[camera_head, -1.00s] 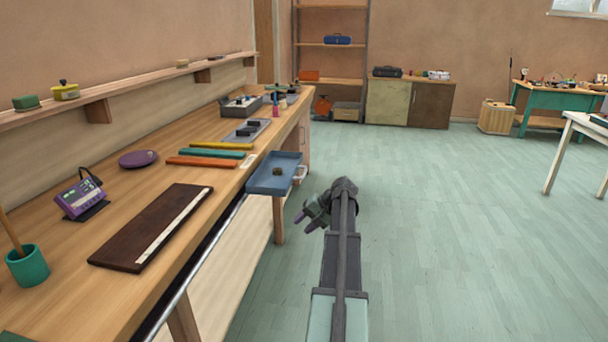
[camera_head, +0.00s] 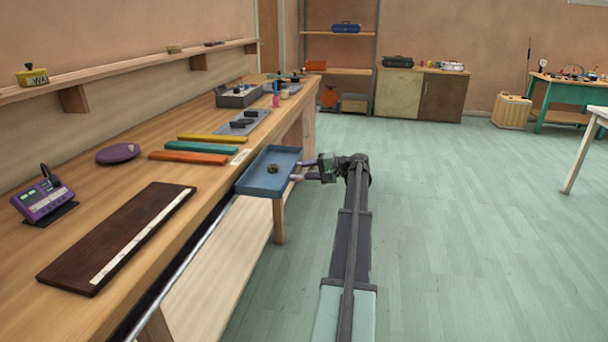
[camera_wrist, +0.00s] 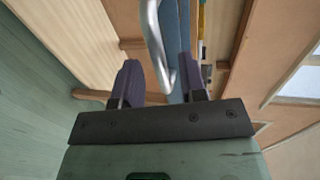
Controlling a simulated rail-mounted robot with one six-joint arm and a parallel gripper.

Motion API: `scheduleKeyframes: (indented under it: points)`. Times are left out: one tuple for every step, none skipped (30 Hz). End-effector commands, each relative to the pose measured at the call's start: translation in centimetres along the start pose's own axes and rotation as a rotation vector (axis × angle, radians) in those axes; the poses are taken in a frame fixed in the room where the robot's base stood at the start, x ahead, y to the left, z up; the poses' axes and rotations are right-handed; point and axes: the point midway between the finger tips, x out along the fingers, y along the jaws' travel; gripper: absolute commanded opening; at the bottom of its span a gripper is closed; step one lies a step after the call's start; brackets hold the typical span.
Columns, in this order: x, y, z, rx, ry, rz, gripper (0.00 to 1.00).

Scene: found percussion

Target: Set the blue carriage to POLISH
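The blue carriage (camera_head: 262,182) is a shallow blue tray at the bench's front edge by the metal rail (camera_head: 185,268). A small dark round thing lies in it. Its metal handle (camera_wrist: 155,35) sticks out toward my gripper. My gripper (camera_head: 299,170) is at the carriage's right side, its purple fingers reaching to the handle. In the wrist view the fingers (camera_wrist: 160,78) are apart, with the handle between them and gaps showing beside it. A small pale label (camera_head: 240,157) lies on the bench beside the carriage; its text is too small to read. No POLISH marking is legible.
Orange, teal and yellow strips (camera_head: 200,148) lie on the bench behind the carriage. A dark board (camera_head: 115,238) and a purple device (camera_head: 44,199) are nearer. A yellow tin marked WAX (camera_head: 32,77) stands on the shelf. The floor to the right is clear.

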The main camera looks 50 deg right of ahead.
Motion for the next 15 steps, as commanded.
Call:
scheduleKeyframes:
  points:
    - [0.8,0.2,0.0,0.0,-0.002,0.0,0.39]
    - [1.2,0.1,0.0,0.0,-0.002,0.0,0.39]
    - [1.5,0.1,0.0,0.0,-0.001,0.0,0.39]
    - [1.7,0.1,0.0,0.0,-0.001,0.0,0.39]
    - [1.8,0.1,0.0,0.0,0.0,0.0,0.39]
    - [1.9,0.0,0.0,0.0,0.0,0.0,0.39]
    - [2.0,0.0,0.0,0.0,0.0,0.0,0.39]
    - [2.0,0.0,0.0,0.0,0.0,0.001,0.39]
    - [2.0,0.0,0.0,0.0,0.0,0.001,0.39]
    - [2.0,0.0,0.0,0.0,0.0,0.001,0.39]
    - [1.9,0.0,0.0,0.0,0.0,0.001,0.39]
    - [1.9,0.0,0.0,0.0,0.0,0.001,0.37]
    - [1.9,0.0,0.0,0.0,0.0,0.001,0.33]
    - [1.9,0.0,0.0,0.0,0.0,0.001,0.28]
    - [1.9,0.0,0.0,0.0,0.0,0.001,0.22]
